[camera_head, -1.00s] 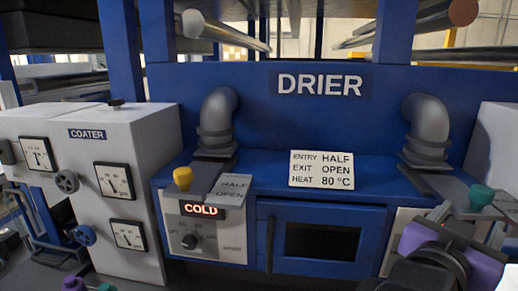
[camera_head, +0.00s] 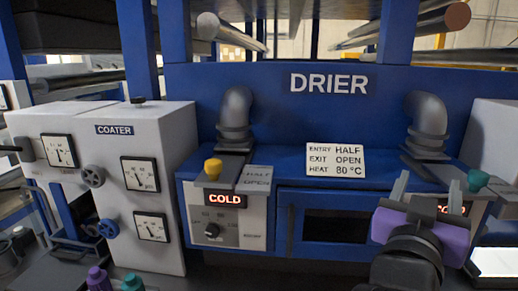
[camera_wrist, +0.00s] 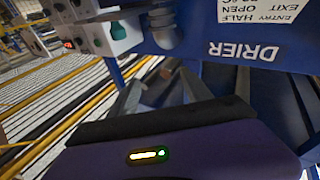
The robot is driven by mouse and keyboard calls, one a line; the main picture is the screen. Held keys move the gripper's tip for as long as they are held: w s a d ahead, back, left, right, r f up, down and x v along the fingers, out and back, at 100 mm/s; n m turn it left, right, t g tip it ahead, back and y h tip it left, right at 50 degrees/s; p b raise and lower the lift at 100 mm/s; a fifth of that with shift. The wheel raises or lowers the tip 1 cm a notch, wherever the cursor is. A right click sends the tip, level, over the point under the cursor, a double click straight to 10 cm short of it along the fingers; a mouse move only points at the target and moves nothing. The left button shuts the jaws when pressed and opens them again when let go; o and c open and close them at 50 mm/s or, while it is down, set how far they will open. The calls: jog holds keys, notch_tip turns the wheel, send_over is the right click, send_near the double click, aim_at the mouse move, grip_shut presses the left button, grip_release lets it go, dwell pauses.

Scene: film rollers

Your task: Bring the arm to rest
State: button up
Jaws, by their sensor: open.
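My gripper (camera_head: 427,176) is at the lower right of the head view, in front of the drier's right side. Its purple body faces the camera, and its two grey fingers are apart and empty. The blue drier (camera_head: 330,130) stands behind it, and the gripper partly hides its right-hand red display (camera_head: 455,209). In the wrist view the drier (camera_wrist: 240,70) appears upside down, with the fingers (camera_wrist: 160,92) pointing towards it and nothing between them.
The white coater (camera_head: 130,200) stands at the left. A yellow-knobbed lever (camera_head: 213,169) is above a display reading COLD (camera_head: 227,200); a teal-knobbed lever (camera_head: 478,181) is close to my gripper. A sign (camera_head: 336,160) reads entry half, exit open, heat 80 °C.

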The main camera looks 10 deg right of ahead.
jog(key=s+a+f+n+t+y, duration=0.2)
jog(key=a+f+n+t+y, duration=0.2)
jog(key=a+f+n+y, duration=0.3)
jog(key=s+a+f+n+t+y, duration=0.3)
jog(key=a+f+n+y, duration=0.2)
jog(key=a+f+y, duration=0.25)
jog(key=s+f+m+g, duration=0.1)
jog(key=s+f+g, duration=0.1)
jog(key=s+f, duration=0.3)
jog(key=s+f+m+g, duration=0.1)
jog(key=s+f, duration=0.5)
jog(key=s, duration=0.7)
jog(key=s+f+m+g, duration=0.1)
jog(key=s+f+g, duration=0.1)
jog(key=s+f, duration=0.3)
jog(key=s, duration=0.4)
jog(key=shift+d+f+g, duration=0.35)
jog(key=shift+g, duration=0.05)
jog(key=shift+r+y, duration=0.1)
jog(key=shift+y, duration=0.15)
